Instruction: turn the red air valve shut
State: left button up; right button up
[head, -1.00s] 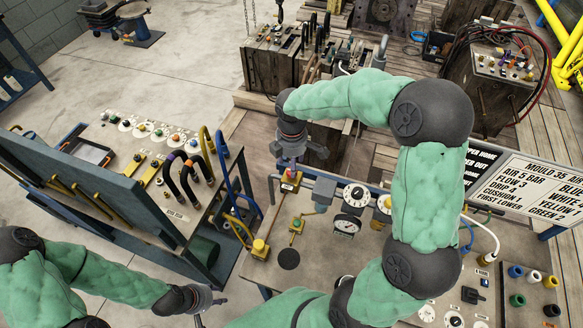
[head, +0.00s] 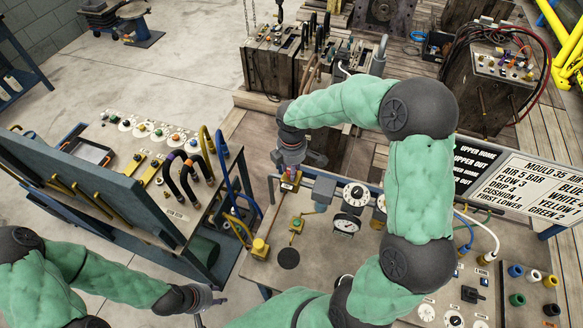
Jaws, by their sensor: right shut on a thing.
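The red air valve (head: 288,184) sits on a yellow fitting at the back left of the grey bench panel (head: 320,262). My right gripper (head: 289,171) reaches down onto it from above and is shut on it. The fingers and wrist hide most of the valve, so the angle of its handle cannot be read. My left gripper (head: 211,306) is low in the picture, left of the panel's front edge. It looks open and empty, partly cut off by the lower edge.
A pressure gauge (head: 347,224) and white dials (head: 354,194) stand right of the valve. A smaller yellow-green valve (head: 297,224) is just in front. Blue and yellow hoses (head: 226,170) rise at the left. A lettered sign (head: 520,185) stands at the right.

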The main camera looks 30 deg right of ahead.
jog(key=m+b, duration=0.2)
jog(key=m, duration=0.1)
jog(key=shift+f+m, duration=0.1)
jog(key=shift+m, duration=0.3)
jog(key=m+b, duration=0.1)
jog(key=m, duration=0.4)
jog(key=shift+m+b, duration=0.3)
jog(key=shift+b, duration=0.1)
jog(key=m+b, duration=0.1)
jog(key=m, duration=0.3)
jog(key=shift+w, duration=0.1)
jog(key=shift+m+b, duration=0.65)
jog(key=shift+m, duration=1.55)
jog(key=shift+g, duration=0.3)
jog(key=o, duration=1.1)
jog(key=shift+w, duration=0.1)
jog(key=shift+o, duration=0.2)
